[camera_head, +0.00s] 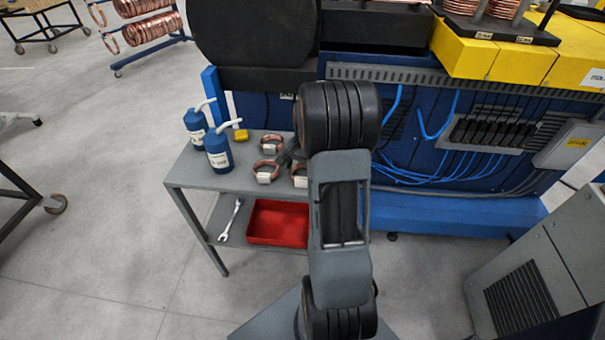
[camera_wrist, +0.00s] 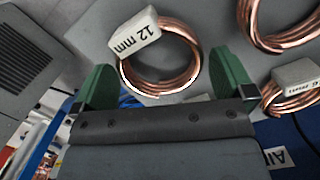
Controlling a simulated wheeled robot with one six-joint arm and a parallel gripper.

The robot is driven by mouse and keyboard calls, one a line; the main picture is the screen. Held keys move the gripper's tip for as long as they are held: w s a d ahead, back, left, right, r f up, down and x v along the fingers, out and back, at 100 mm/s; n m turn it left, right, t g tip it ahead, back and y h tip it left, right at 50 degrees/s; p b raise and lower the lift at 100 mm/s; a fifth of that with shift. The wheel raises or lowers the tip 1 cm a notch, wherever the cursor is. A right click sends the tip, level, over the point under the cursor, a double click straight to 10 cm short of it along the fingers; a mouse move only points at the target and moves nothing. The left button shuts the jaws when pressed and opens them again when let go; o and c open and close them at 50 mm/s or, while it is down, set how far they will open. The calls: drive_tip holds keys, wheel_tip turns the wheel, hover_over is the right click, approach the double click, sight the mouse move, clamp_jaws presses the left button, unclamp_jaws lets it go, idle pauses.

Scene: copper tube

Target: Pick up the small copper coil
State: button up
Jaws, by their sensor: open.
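Three copper coils lie on the grey cart top. In the wrist view, a coil tagged "12 mm" (camera_wrist: 165,75) shows between the green fingers of my gripper (camera_wrist: 163,62), which is open and empty. That coil appears to lie beyond the fingertips; I cannot tell the gap. A coil with a smaller tag (camera_wrist: 278,99) is at the right edge, outside the right finger. A third coil (camera_wrist: 262,38) is cut off at top right. In the head view, one coil (camera_head: 271,138) is at the back, another (camera_head: 265,163) in front, and one (camera_head: 300,170) is partly hidden by my arm.
Two blue bottles (camera_head: 218,152) and a yellow block (camera_head: 240,135) stand on the cart's (camera_head: 195,177) left side. A red tray (camera_head: 277,225) and a wrench (camera_head: 230,222) are on its lower shelf. A blue machine with cables (camera_head: 440,215) stands behind. Open floor lies left.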

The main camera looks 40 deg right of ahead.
drive_tip(key=shift+a+f, duration=0.1)
drive_tip(key=shift+f, duration=0.55)
drive_tip(key=c, duration=0.7)
drive_tip(key=shift+r, duration=0.1)
drive_tip(key=shift+c, duration=0.2)
